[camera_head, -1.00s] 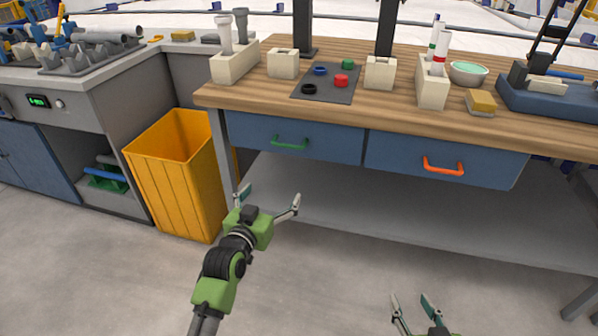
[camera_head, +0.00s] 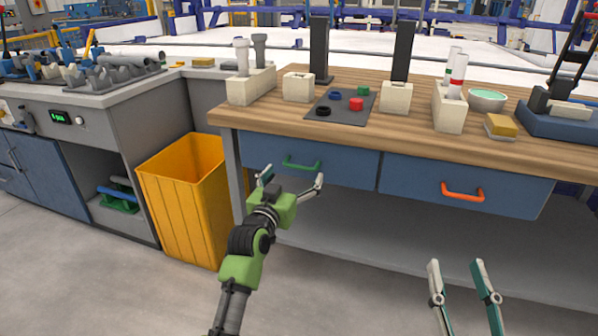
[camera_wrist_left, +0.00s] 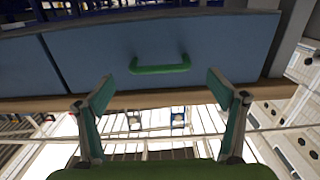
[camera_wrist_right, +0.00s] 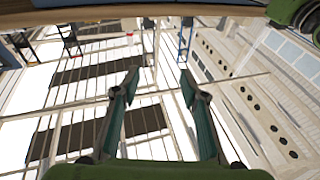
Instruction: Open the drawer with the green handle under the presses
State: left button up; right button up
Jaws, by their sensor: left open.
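The blue drawer (camera_head: 345,163) with the green handle (camera_head: 301,164) sits under the wooden tabletop, on the left, and looks shut. My left gripper (camera_head: 293,181) is open just in front of and below the green handle. In the left wrist view the handle (camera_wrist_left: 160,66) lies ahead, between and beyond the spread fingertips (camera_wrist_left: 158,85), not touched. My right gripper (camera_head: 461,264) is open and empty, low in front of the bench. The right wrist view shows nothing between its fingers (camera_wrist_right: 158,75). Two black press columns (camera_head: 402,52) stand on the bench above.
A second blue drawer with an orange handle (camera_head: 462,191) is on the right. A yellow bin (camera_head: 183,195) stands close left of my left arm. The grey lower shelf (camera_head: 400,240) is empty. Blocks and pipes stand on the tabletop.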

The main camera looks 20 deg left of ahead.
aim_at(298, 168)
pick_arm(q)
jog(key=shift+w+d+b, duration=0.1)
jog(key=shift+w+b, duration=0.5)
jog(key=shift+w, duration=1.7)
pick_arm(e)
jog(key=s+r+t+y, duration=0.1)
jog(key=s+r+t, duration=0.2)
jog(key=r, duration=0.3)
jog(key=shift+s+r+t, duration=0.2)
jog(key=shift+r+t, duration=0.15)
jog(key=shift+t, duration=0.05)
pick_arm(q)
jog(key=c, duration=1.6)
